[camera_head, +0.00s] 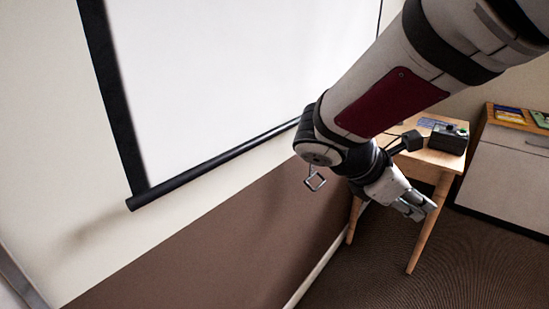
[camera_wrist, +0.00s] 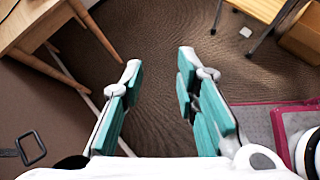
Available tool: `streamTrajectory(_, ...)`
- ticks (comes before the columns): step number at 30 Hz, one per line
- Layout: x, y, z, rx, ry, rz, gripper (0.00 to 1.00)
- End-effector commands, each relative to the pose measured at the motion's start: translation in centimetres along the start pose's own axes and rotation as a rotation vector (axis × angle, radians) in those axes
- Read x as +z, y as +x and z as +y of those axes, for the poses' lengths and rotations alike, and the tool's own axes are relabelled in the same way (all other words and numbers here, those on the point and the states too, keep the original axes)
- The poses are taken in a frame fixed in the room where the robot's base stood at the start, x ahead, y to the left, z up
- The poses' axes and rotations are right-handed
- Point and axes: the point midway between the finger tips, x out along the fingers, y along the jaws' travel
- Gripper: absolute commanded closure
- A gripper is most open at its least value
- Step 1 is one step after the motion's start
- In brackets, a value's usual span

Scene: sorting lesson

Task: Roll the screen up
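The white projection screen (camera_head: 235,70) hangs down the wall, with a black border and a dark bottom bar (camera_head: 225,158). A small square pull ring (camera_head: 315,182) shows below the right part of the bar, close beside my arm. What it hangs from is hidden behind my arm. The ring also shows at the lower left of the wrist view (camera_wrist: 31,148). My gripper (camera_head: 420,206) is to the right of the ring and lower, pointing down over the floor. In the wrist view my gripper (camera_wrist: 160,78) is open and empty, its fingers well apart, with the ring outside them.
A wooden table (camera_head: 436,160) stands behind my gripper, with a dark device (camera_head: 447,140) on it; its corner is upper left in the wrist view (camera_wrist: 35,20). A cabinet (camera_head: 508,180) is at right. A cardboard box (camera_wrist: 302,35) lies far right.

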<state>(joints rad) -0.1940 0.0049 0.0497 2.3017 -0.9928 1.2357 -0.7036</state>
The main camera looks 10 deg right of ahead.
Motion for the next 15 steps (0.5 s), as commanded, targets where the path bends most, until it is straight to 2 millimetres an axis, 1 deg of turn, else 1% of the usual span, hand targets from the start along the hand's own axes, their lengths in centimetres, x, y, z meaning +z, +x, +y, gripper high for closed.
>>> streamTrajectory(1,-2.2,1.4,2.3,0.029,-0.128,-0.067,0.72)
streamTrajectory(2,-2.9,1.8,3.5,0.046,-0.200,-0.108,0.72)
streamTrajectory(3,-4.0,2.3,5.2,0.072,-0.295,-0.162,0.72)
streamTrajectory(5,-5.9,3.0,7.7,0.108,-0.438,-0.246,0.72)
streamTrajectory(6,-7.3,3.3,9.4,0.132,-0.531,-0.303,0.72)
streamTrajectory(8,-9.7,3.8,11.9,0.169,-0.668,-0.389,0.72)
streamTrajectory(9,-11.5,4.0,13.4,0.194,-0.757,-0.447,0.72)
streamTrajectory(11,-14.3,4.2,15.7,0.231,-0.884,-0.535,0.72)
streamTrajectory(12,-16.3,4.3,17.0,0.254,-0.963,-0.592,0.72)
streamTrajectory(15,-20.9,4.3,19.6,0.307,-1.127,-0.721,0.72)
